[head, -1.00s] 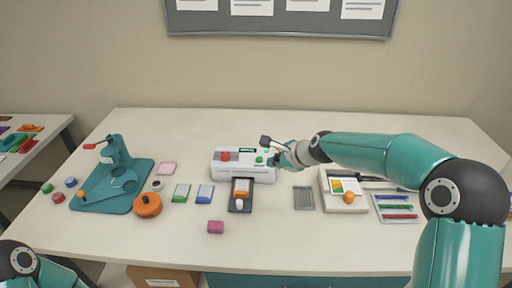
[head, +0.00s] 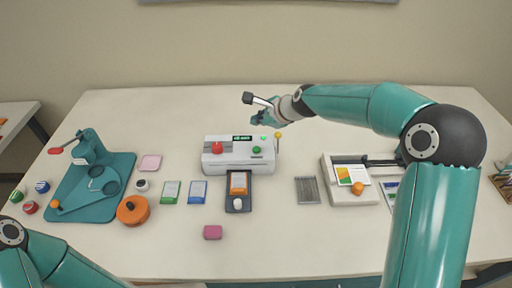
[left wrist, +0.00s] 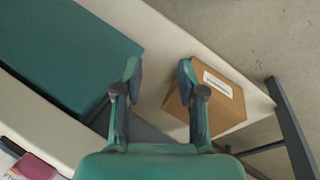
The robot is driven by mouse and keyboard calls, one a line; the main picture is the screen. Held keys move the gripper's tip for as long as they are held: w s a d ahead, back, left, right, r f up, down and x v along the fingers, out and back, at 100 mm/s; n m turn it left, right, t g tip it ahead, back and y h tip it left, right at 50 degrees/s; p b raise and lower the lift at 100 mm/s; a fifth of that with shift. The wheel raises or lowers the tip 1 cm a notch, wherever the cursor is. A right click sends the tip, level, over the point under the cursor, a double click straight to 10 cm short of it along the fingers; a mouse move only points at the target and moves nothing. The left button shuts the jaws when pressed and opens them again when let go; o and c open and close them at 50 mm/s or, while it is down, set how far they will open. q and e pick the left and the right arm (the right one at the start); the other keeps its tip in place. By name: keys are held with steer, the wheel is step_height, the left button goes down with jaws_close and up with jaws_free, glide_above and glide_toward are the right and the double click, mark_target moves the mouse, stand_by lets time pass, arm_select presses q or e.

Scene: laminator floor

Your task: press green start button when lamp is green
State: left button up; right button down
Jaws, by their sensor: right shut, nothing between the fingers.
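The white laminator (head: 225,162) stands mid-table with a red button (head: 217,148), a green button (head: 257,150) and a green-lit display (head: 242,138). The small lamp (head: 263,137) on its top right glows green. My right gripper (head: 258,119) is shut and empty, held above and behind the laminator's right end, apart from the green button.
A dark tray with an orange card (head: 238,183) sits before the laminator. A teal press (head: 95,180) and orange round pot (head: 132,209) stand left, a trimmer (head: 345,192) right.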

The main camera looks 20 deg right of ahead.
mark_target(258, 150)
step_height(258, 150, down, 8)
steer(key=b, duration=0.7)
steer(key=shift+b, duration=0.3)
steer(key=shift+f+b, duration=0.3)
steer(key=shift+f, duration=0.15)
steer(key=shift+f, duration=0.1)
stand_by(0.5)
steer(key=shift+f, duration=0.25)
